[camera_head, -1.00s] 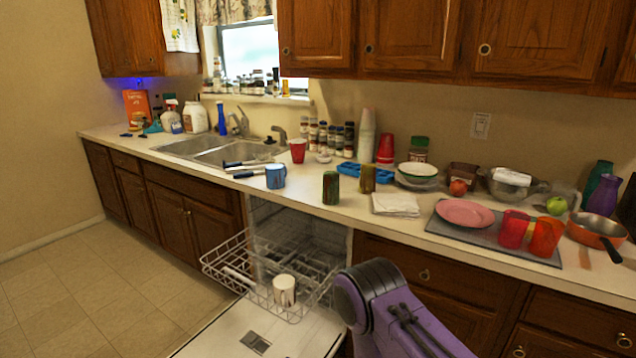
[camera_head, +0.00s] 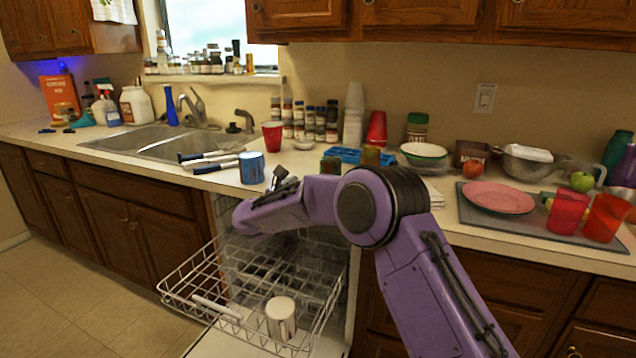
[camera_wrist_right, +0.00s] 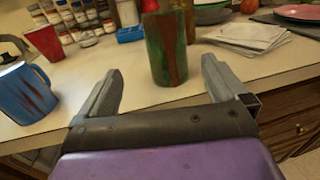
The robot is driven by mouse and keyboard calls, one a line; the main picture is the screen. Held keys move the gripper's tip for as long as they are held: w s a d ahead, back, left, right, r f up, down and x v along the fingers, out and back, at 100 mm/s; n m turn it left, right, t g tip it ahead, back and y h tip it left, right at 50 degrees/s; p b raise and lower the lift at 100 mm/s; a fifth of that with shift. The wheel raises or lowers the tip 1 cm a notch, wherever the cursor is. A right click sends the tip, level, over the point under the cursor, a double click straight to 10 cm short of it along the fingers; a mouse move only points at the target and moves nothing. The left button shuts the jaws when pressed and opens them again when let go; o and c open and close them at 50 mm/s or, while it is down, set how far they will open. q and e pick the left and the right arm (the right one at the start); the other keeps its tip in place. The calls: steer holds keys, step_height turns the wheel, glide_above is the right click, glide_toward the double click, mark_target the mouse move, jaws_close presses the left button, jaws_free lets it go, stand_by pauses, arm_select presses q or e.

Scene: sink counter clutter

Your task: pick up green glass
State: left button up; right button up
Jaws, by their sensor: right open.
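The green glass (camera_wrist_right: 166,48), green with brown streaks, stands upright on the counter in the right wrist view. In the head view only the top of the green glass (camera_head: 331,164) shows above my arm. My right gripper (camera_wrist_right: 161,66) is open and empty, its fingers pointing toward the glass. The glass appears between the fingertips in the picture, a little beyond them; I see no contact. In the head view my right gripper (camera_head: 284,181) is over the counter's front edge. My left gripper is not in view.
A blue mug (camera_wrist_right: 24,92) and a red cup (camera_wrist_right: 44,42) stand left of the glass. A brownish glass (camera_head: 371,155) stands close behind it. White napkins (camera_wrist_right: 245,37) lie to the right. The open dishwasher rack (camera_head: 232,318) is below, holding a cream mug (camera_head: 281,318).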

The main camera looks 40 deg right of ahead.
steer(key=shift+m, duration=0.5)
steer(key=p+x, duration=0.1)
steer(key=x, duration=0.2)
steer(key=p+x, duration=0.1)
steer(key=x, duration=0.3)
steer(key=s+r+p+x, duration=0.1)
steer(key=x, duration=0.2)
steer(key=shift+d, duration=0.5)
steer(key=shift+w+d, duration=0.1)
steer(key=shift+c, duration=0.9)
steer(key=c, duration=1)
